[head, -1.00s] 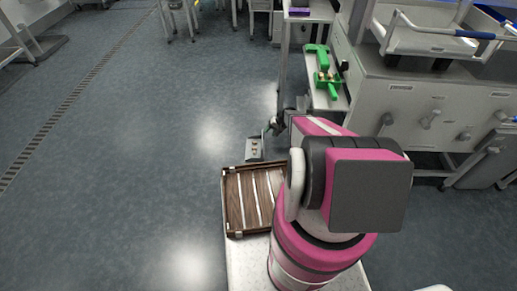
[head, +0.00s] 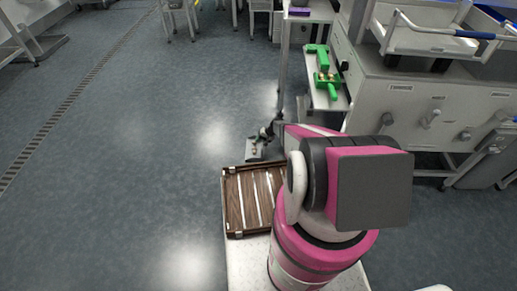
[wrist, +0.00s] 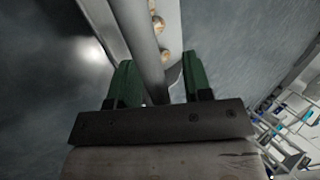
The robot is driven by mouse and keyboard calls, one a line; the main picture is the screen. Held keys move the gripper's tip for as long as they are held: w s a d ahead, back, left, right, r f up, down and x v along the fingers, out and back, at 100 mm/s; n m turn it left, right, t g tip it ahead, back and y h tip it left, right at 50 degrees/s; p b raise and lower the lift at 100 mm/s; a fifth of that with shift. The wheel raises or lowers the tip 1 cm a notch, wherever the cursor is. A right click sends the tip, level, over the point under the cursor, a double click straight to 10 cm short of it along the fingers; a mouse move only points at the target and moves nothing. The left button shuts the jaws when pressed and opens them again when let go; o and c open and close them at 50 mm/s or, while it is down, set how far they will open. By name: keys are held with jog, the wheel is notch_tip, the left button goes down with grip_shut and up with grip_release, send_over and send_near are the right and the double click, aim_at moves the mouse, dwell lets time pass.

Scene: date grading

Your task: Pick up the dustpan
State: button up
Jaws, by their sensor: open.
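The grey dustpan (head: 252,151) is low over or on the floor beyond the wooden tray in the head view; I cannot tell if it touches the floor. It holds a few small tan pieces. In the wrist view its grey handle (wrist: 138,40) runs between the two green fingers of my gripper (wrist: 157,84). The fingers are open, one on each side of the handle, with a gap visible at least on the right. Tan pieces (wrist: 159,24) show just beyond the fingers. In the head view my arm largely hides the gripper.
A slatted wooden tray (head: 226,200) lies in front of me, partly behind my arm. A bench shelf (head: 318,98) at right holds green items (head: 320,58). A grey cabinet (head: 400,105) stands right. The floor to the left is clear.

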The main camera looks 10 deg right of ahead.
grip_shut()
dwell(1.4)
